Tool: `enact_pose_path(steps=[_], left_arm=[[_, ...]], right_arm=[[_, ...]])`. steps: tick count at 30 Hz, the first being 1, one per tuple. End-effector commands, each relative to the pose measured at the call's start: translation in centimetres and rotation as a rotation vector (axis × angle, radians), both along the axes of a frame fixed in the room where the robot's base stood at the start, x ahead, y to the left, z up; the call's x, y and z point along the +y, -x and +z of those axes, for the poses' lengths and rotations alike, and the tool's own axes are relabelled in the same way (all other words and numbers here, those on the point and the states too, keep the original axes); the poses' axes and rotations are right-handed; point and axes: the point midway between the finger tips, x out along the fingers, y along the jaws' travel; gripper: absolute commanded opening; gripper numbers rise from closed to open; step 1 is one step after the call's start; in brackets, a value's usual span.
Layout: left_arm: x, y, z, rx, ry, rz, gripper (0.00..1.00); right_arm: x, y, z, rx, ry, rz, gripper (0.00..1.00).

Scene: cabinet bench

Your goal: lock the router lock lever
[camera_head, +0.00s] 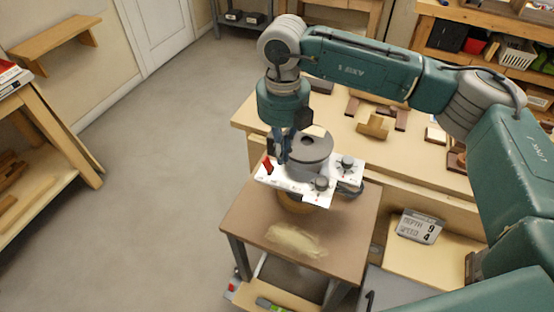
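The router (311,152) has a grey round body on a white base plate (286,187) with dark knobs. It sits over the small brown table (240,222). A small red lever (267,165) shows at the left side of the router, and I take it to be the lock lever. My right gripper (284,155) points down between the red lever and the grey body, close to both. Its fingers are small and dark here, so I cannot tell whether they touch the lever or how far apart they are. My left gripper is not in view.
A pale dust patch (296,240) lies on the front of the small table. A wooden bench (412,150) with wood blocks stands behind. A sign (418,226) reading depth 9, speed 4 is at the right. Open floor (150,190) lies to the left.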

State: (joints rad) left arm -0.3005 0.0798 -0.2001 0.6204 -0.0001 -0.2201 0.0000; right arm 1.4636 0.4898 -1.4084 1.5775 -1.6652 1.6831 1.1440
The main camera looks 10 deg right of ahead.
Motion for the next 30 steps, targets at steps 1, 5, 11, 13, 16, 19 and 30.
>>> enact_pose_path(steps=[1, 5, 11, 13, 16, 19, 30], left_arm=[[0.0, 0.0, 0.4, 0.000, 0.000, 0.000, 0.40], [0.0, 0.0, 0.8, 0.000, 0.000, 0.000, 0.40], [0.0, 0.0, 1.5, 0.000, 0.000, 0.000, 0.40], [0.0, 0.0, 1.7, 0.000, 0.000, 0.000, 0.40], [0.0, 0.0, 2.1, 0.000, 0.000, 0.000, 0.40], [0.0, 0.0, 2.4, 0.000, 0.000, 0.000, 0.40], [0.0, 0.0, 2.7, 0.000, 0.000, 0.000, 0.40]], right_arm=[[0.0, 0.0, 0.6, -0.001, -0.001, 0.000, 0.00], [0.0, 0.0, 1.7, -0.001, -0.001, 0.000, 0.00], [0.0, 0.0, 3.3, -0.001, -0.001, 0.000, 0.00], [0.1, 0.0, 3.9, -0.001, -0.001, 0.000, 0.00], [0.0, 0.0, 4.7, -0.001, -0.001, 0.000, 0.00], [0.0, 0.0, 5.5, -0.001, 0.000, 0.000, 0.00], [0.0, 0.0, 6.4, 0.000, -0.001, 0.000, 0.00]])
